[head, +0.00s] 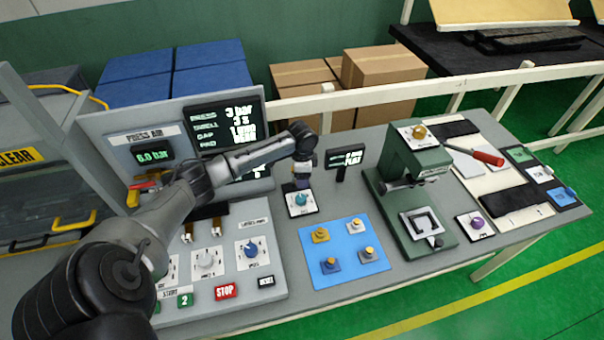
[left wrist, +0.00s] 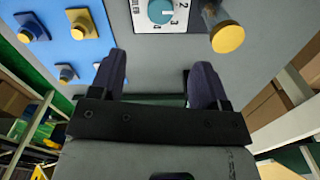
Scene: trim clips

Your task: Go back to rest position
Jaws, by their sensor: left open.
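My left gripper (head: 303,181) is at the end of the arm that comes in from the left. It hangs over the bench just above a teal dial knob (head: 301,198) on a small white plate. In the left wrist view the jaws (left wrist: 160,62) are apart with nothing between them. The teal knob (left wrist: 160,11) shows beyond the fingertips, clear of both fingers, with numbers printed beside it. My right gripper is not in view.
A blue mat (head: 338,228) with several yellow-topped knobs lies right of the gripper. A small display (head: 345,158) stands close by. A green press (head: 412,165) is farther right. The press-air panel (head: 150,133) and buttons lie near my left arm.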

